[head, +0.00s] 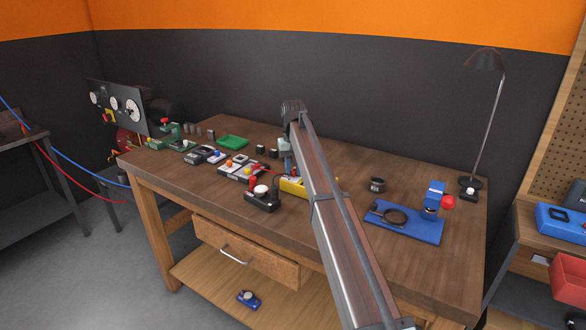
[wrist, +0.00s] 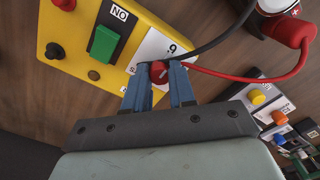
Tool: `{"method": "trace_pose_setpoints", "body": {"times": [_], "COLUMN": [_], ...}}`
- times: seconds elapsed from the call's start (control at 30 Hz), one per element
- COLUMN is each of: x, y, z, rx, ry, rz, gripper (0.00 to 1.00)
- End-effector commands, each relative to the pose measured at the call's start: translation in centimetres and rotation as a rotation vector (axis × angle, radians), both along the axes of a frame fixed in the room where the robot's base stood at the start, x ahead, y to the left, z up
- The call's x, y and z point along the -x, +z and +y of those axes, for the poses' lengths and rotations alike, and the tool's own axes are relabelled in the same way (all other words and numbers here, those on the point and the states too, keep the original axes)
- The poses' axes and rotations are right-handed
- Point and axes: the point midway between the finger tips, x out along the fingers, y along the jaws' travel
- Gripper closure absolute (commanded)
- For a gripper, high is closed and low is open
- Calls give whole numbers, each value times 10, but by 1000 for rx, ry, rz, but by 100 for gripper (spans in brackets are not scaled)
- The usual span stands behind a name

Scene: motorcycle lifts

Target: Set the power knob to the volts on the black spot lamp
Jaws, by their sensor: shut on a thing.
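The yellow power box (wrist: 62,52) fills the upper left of the wrist view. It carries a green switch (wrist: 103,43) beside an upside-down "ON" label, and a white scale plate (wrist: 152,45) with a "6" showing; its other marks are partly covered. The red power knob (wrist: 160,70) has a pale pointer line. My gripper (wrist: 161,80) is shut on the knob, a blue finger on each side. In the head view, the yellow box (head: 293,187) is partly behind my arm. I cannot tell for sure which thing is the black spot lamp, and no volts marking is readable.
A black cable (wrist: 222,40) and a red cable (wrist: 250,79) run close by the knob. A red plug (wrist: 291,31) is at the upper right. Several small devices stand left of the box; a desk lamp (head: 485,62) and blue board (head: 405,227) stand right.

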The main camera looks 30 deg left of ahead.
Motion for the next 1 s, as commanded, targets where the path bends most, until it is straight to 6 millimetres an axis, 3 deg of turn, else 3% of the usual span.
{"method": "trace_pose_setpoints", "body": {"times": [0.47, 0.5, 0.7, 0.77, 1.0], "x": [1, 1, 1, 1, 0], "y": [0, 0, 0, 0, 0], "z": [-1, -1, -1, 0, 0], "rx": [1, 1, 1, 1, 1], "ry": [14, 14, 14, 14, 14], "rz": [1, 1, 1, 1, 1], "gripper": [100, 74, 55, 50, 50]}}
